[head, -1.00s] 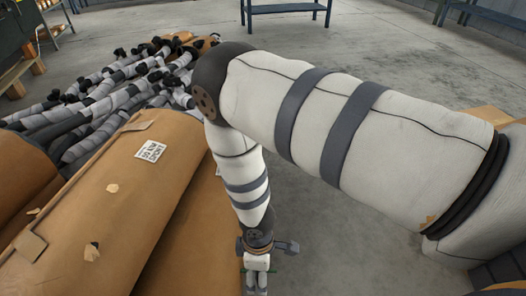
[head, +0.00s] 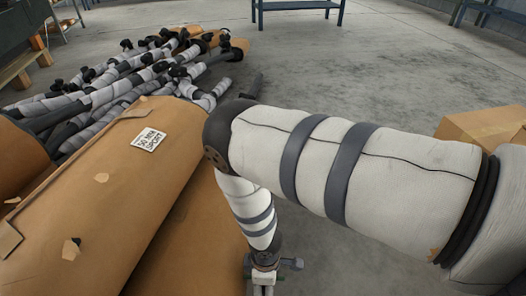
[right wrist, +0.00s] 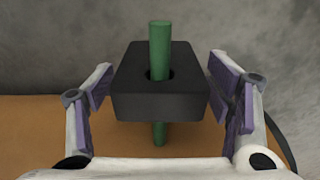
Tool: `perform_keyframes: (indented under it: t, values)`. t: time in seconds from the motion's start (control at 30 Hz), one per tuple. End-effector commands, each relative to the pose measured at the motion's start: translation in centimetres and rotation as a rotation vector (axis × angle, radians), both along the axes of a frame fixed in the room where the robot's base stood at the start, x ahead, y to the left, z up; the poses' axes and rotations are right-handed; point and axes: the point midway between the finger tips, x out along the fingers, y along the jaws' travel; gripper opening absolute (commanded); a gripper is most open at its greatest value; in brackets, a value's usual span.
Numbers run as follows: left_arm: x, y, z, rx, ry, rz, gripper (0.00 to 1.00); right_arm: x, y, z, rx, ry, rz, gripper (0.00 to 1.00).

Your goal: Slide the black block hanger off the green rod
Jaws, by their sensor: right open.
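In the right wrist view, the black block hanger (right wrist: 157,98) sits around the upright green rod (right wrist: 159,50). The rod passes through the block's hole and shows above and below it. My right gripper (right wrist: 163,98) is open, with one finger on each side of the block and visible gaps between the pads and its sides. In the head view, my right arm reaches down to the gripper (head: 263,286), which is cut off by the bottom edge. The block and rod do not show there. My left gripper is in neither view.
Brown wrapped rolls (head: 130,190), one with a white label (head: 149,140), fill the left side. Several grey-wrapped pipes (head: 120,95) lie behind them. A cardboard box (head: 485,126) stands at the right. A blue table (head: 297,8) is far back, with clear concrete floor before it.

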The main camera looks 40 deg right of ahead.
Motion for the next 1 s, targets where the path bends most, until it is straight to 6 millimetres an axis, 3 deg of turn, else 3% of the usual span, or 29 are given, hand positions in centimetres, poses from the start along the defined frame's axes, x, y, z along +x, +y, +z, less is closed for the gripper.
perform_keyframes:
  t: [0.2,0.43,0.47,1.0]
  values:
    - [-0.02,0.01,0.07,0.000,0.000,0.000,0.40,0.01,-0.01,0.03,0.000,0.000,0.000,0.73]
    - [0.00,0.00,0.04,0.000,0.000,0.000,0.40,0.00,-0.01,0.03,0.000,0.000,0.000,0.23]
    - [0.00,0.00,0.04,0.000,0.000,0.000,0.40,-0.02,-0.01,0.03,0.000,0.000,0.000,0.21]
    - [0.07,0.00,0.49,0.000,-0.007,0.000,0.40,-0.37,-0.29,0.38,-0.001,0.001,-0.001,0.21]
